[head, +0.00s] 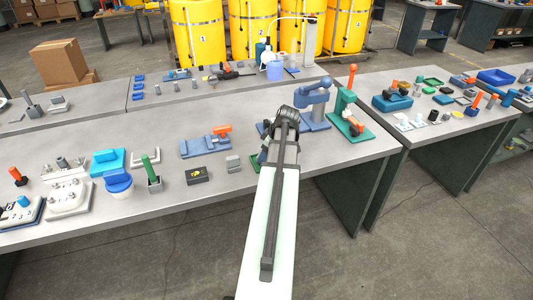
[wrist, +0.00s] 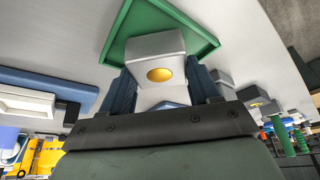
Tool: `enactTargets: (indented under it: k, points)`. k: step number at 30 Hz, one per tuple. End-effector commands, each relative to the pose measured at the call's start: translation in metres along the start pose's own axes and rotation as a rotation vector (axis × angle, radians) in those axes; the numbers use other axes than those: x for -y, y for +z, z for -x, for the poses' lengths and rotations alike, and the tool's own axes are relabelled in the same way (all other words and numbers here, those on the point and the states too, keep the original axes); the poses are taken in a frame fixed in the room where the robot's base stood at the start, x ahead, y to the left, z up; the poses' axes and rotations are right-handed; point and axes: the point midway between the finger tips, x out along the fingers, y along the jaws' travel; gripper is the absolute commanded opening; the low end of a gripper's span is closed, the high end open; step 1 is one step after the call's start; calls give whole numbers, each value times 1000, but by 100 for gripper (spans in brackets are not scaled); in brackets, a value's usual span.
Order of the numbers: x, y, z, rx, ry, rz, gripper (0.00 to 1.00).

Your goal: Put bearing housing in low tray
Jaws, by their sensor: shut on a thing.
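The bearing housing (wrist: 158,48) is a light grey block with a round gold face. In the wrist view it sits between the two blue fingers of my gripper (wrist: 160,82), which is shut on it. The low tray (wrist: 140,18) is green, shallow and square, and shows directly behind the housing. I cannot tell whether the housing touches the tray's floor. In the head view my gripper (head: 264,156) is over the front part of the bench, and a green tray edge (head: 254,167) shows beside it. My arm hides the housing there.
A grey block (head: 233,163) and a black box (head: 198,175) stand left of the gripper. A blue fixture with an orange handle (head: 205,145) is behind them. A blue press (head: 313,108) and a green clamp (head: 350,120) stand to the right. The bench's front edge is close.

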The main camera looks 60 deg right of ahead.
Motion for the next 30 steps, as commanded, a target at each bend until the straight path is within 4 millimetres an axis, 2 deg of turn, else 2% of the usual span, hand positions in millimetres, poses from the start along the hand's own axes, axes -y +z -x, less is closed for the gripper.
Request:
enactTargets:
  k: [4,5,12,23,30]
  points:
    - [0,1,-2,0,0,0,16]
    - [0,1,-3,0,0,0,63]
    - [0,1,-2,0,0,0,86]
    - [0,0,2,0,0,0,87]
    - [0,0,30,0,2,-1,87]
